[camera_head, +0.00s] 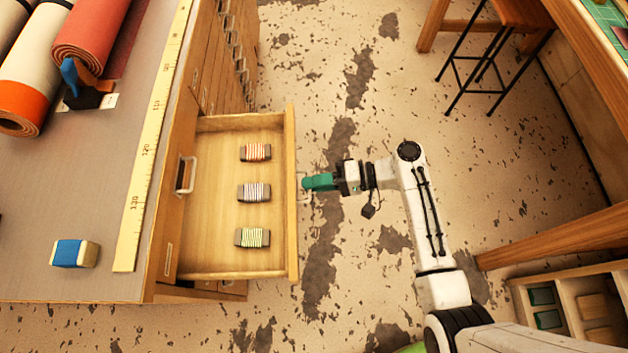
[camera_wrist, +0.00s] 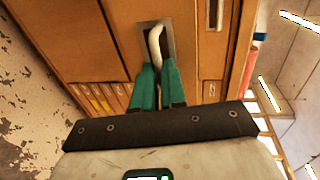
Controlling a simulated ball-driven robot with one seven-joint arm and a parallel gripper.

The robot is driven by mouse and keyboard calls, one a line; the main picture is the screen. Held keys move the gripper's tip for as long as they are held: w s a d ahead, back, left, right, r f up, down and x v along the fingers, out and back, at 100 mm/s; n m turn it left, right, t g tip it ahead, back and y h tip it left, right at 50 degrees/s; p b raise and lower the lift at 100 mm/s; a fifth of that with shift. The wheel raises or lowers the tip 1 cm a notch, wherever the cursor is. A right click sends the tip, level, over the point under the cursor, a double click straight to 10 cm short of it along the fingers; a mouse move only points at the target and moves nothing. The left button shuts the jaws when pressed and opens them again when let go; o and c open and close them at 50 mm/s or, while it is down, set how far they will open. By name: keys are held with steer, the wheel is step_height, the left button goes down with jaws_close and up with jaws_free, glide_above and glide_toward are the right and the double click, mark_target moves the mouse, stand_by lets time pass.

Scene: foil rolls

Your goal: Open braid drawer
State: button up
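The wooden braid drawer (camera_head: 225,262) stands pulled out from the cabinet in the head view. Three small striped braid bundles, orange (camera_head: 256,152), purple-grey (camera_head: 254,192) and green-yellow (camera_head: 252,237), lie in a row inside it. My gripper (camera_head: 308,184) has green fingers and is at the outer face of the drawer front. In the wrist view, the pale drawer handle (camera_wrist: 156,42) runs down between the fingertips of my gripper (camera_wrist: 157,70), which look closed around it. The exact contact is partly hidden by the fingers.
The countertop (camera_head: 75,190) carries rolls (camera_head: 92,35), a yellow measuring strip (camera_head: 150,140) and a blue-and-cream block (camera_head: 75,253). A stool (camera_head: 495,50) stands at the upper right, and a compartment tray (camera_head: 570,300) at the lower right. Open floor (camera_head: 360,250) lies right of the drawer.

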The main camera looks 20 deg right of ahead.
steer(key=o, duration=0.4)
steer(key=b+v, duration=0.1)
steer(key=v, duration=0.9)
steer(key=shift+s+d+r, duration=0.1)
steer(key=shift+d, duration=0.25)
